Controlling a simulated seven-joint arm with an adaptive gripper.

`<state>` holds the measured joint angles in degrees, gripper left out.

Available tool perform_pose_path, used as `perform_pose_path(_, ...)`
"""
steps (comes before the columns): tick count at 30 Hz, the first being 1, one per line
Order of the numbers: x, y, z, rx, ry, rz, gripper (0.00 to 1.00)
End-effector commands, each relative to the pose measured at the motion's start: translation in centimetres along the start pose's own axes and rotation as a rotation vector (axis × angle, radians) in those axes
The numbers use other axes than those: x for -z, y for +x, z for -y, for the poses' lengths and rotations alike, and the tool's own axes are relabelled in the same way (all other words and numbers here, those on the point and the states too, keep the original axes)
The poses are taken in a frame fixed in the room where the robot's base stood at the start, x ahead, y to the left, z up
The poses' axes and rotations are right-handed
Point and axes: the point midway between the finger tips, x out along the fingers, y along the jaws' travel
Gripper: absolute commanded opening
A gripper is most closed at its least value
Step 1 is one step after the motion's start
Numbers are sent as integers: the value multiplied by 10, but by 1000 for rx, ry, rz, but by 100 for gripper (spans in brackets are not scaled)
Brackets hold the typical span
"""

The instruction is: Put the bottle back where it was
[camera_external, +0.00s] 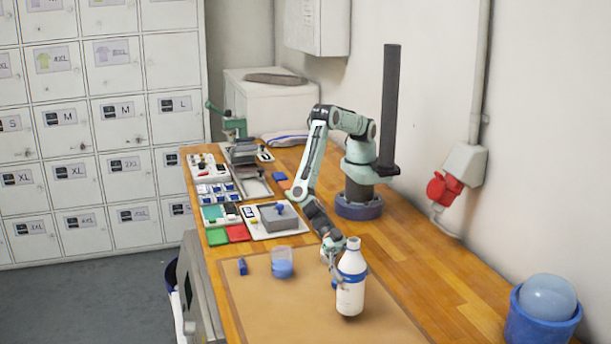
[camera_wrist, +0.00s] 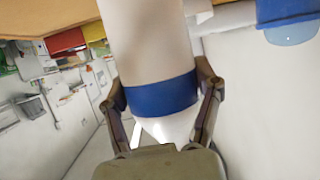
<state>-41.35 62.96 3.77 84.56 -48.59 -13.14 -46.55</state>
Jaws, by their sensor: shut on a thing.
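A white bottle (camera_external: 351,293) with a blue band stands upright over the brown mat (camera_external: 290,318) in the external view. My gripper (camera_external: 338,260) reaches it from behind and is shut on it near the blue band. In the wrist view my gripper (camera_wrist: 161,92) has one finger on each side of the bottle (camera_wrist: 155,45), which appears upside down there. I cannot tell whether the bottle's base touches the mat.
A clear cup with blue contents (camera_external: 282,264) and a small blue block (camera_external: 242,266) are left of the bottle. Trays, a grey box (camera_external: 278,217) and red and green pieces lie farther back. A blue bin (camera_external: 543,318) is at the right. The mat's front is clear.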

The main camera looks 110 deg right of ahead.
Motion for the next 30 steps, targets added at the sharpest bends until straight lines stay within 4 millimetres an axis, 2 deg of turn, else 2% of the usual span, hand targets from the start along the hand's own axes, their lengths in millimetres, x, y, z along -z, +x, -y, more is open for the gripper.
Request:
perform_pose_path(4,-16,7,1,1,-1,0,24)
perform_pose_path(16,-21,8,0,0,0,-1,24)
perform_pose_path(17,-21,8,1,0,0,0,74)
perform_pose_path(18,-21,8,1,0,0,0,86)
perform_pose_path(19,-21,8,1,0,0,0,90)
perform_pose_path(30,-18,7,1,0,-2,0,90)
